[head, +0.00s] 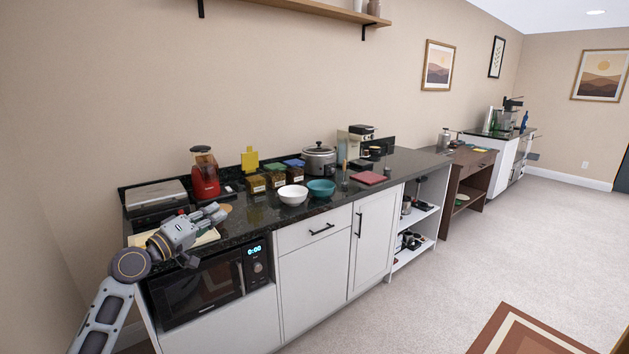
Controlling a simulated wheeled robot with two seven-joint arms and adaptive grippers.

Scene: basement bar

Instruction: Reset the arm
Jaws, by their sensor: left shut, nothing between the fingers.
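My left gripper (215,213) shows at the left end of the dark counter (260,221), with its arm coming in from the lower left. Its fingers are together and hold nothing. It is above the counter's front part, over a light cutting board (205,239) that the arm partly hides. A red blender (204,176) stands behind the gripper. My right gripper is not in the picture.
A white bowl (292,195) and a teal bowl (321,188) stand right of the gripper. Behind them are several labelled jars (255,184) and a slow cooker (319,160). A microwave (205,288) sits below. Carpeted floor at right is open.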

